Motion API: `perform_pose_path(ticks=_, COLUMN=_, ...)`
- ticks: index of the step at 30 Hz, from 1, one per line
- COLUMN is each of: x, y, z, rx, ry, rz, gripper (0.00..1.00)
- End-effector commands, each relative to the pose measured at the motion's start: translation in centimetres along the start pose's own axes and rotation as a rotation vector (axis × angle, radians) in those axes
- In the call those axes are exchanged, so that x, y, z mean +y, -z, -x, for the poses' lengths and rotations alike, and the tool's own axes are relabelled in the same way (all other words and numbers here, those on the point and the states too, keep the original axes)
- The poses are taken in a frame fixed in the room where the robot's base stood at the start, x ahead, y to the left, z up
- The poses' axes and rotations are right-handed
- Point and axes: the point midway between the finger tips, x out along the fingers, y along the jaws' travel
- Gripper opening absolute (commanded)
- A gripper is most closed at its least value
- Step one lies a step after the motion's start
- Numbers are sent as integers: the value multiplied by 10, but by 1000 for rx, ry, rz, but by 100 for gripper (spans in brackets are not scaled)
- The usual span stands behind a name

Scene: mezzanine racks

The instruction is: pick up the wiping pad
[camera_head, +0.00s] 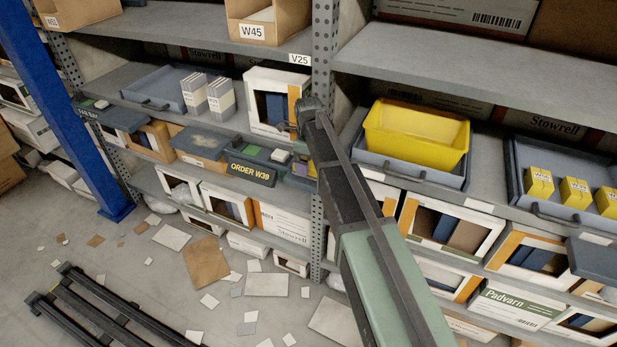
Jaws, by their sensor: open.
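I cannot identify the wiping pad for certain. A small pale green block (280,155) lies in the dark tray labelled ORDER W39 (250,174), on the middle shelf left of the upright. Another small pale green piece (101,104) lies in a dark tray at the far left of that shelf. My gripper (293,127) is at the far end of my arm, by the perforated upright, above and right of the ORDER W39 tray. It is open and apart from both green pieces. Its fingers are small and partly hidden by my wrist.
A grey tray lid with a pale smudge (203,140) is left of the ORDER W39 tray. A white box (262,88) stands behind my gripper. The perforated upright (322,60) and a yellow bin (417,132) are close to my arm. Cards and paper litter the floor.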

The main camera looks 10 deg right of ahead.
Motion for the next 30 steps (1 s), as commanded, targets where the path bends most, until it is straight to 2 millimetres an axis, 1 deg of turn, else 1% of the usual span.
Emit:
perform_pose_path(ticks=1, x=0, y=0, z=-17, rx=0, ry=0, rz=0, gripper=89)
perform_pose_path(ticks=8, x=0, y=0, z=-13, rx=0, ry=0, rz=0, gripper=89)
perform_pose_path(ticks=11, x=0, y=0, z=-13, rx=0, ry=0, rz=0, gripper=76)
perform_pose_path(ticks=18, x=0, y=0, z=-13, rx=0, ry=0, rz=1, gripper=39)
perform_pose_path(ticks=19, x=0, y=0, z=-13, rx=0, ry=0, rz=1, gripper=36)
perform_pose_path(ticks=26, x=0, y=0, z=-12, rx=0, ry=0, rz=1, gripper=35)
perform_pose_path(ticks=30, x=4, y=0, z=-2, rx=0, ry=0, rz=1, gripper=35)
